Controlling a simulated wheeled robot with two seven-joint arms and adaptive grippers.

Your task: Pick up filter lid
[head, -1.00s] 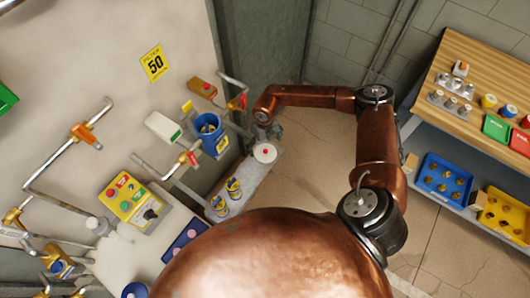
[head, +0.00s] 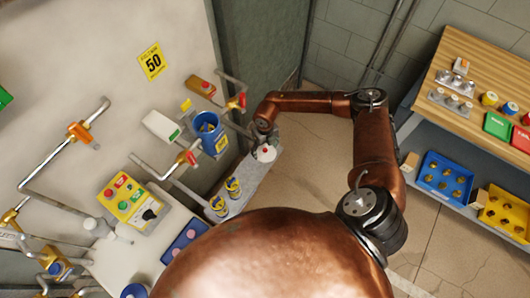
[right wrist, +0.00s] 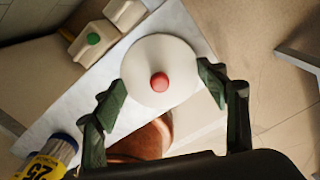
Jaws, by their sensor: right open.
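The filter lid is a round white disc with a red knob (head: 265,154); it lies on the narrow pale ledge (head: 247,183). In the right wrist view the lid (right wrist: 182,77) sits at the upper middle, with its red knob facing the camera. My right gripper (head: 264,140) is at the lid in the head view and covers part of it. In the right wrist view its dark green fingers (right wrist: 160,82) are spread apart, one to each side of the knob. I cannot tell whether they touch the lid. My left gripper is not in view.
A white box with a green button (head: 162,127) is farther left. Open floor (head: 310,180) lies right of the ledge.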

